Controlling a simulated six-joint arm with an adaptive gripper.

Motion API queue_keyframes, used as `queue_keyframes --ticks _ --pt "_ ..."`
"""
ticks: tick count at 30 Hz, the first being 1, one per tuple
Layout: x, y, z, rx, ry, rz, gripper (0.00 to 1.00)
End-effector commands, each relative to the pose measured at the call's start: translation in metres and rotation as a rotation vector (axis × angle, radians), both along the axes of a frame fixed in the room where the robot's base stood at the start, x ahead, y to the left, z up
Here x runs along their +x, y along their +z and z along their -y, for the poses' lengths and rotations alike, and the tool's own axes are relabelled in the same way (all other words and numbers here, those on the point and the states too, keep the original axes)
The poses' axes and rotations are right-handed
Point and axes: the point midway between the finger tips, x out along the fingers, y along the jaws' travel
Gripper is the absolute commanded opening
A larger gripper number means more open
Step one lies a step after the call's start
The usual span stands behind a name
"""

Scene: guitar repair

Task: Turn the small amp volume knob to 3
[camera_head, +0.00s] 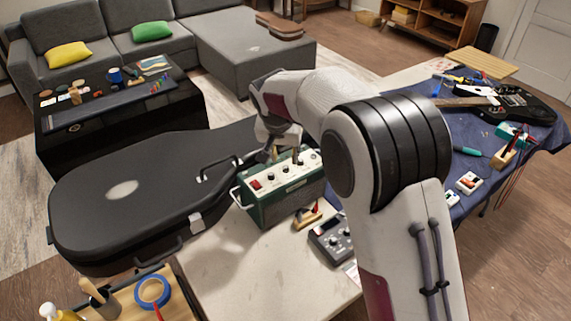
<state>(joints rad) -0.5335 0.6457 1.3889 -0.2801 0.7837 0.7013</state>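The small amp (286,193) is a dark green box with a light control panel on top, standing on the pale workbench (235,268). Its panel (273,179) carries a red switch at the left and several small dark knobs in a row. Which knob is the volume knob, and where it points, is too small to read. My gripper (294,157) is at the back right of the amp's panel, its fingers pointing down close to the knobs. The fingers are small and partly hidden, so I cannot tell whether they touch a knob or are open.
A black guitar case (115,205) lies left of the amp, near my gripper. A dark pedal (333,238) and a small stand (308,215) sit in front of the amp. Blue tape (152,291) is at lower left. A blue mat (480,147) with tools lies right.

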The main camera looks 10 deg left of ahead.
Motion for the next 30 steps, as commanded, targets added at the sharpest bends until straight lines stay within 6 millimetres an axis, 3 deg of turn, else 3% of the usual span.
queue_keyframes --ticks 15,29,30 --pt "0.020 -0.050 0.000 0.000 0.000 0.000 0.29" --pt "0.023 -0.056 0.000 0.000 0.000 0.000 0.29" --pt "0.023 -0.056 0.000 0.000 0.000 0.000 0.19"
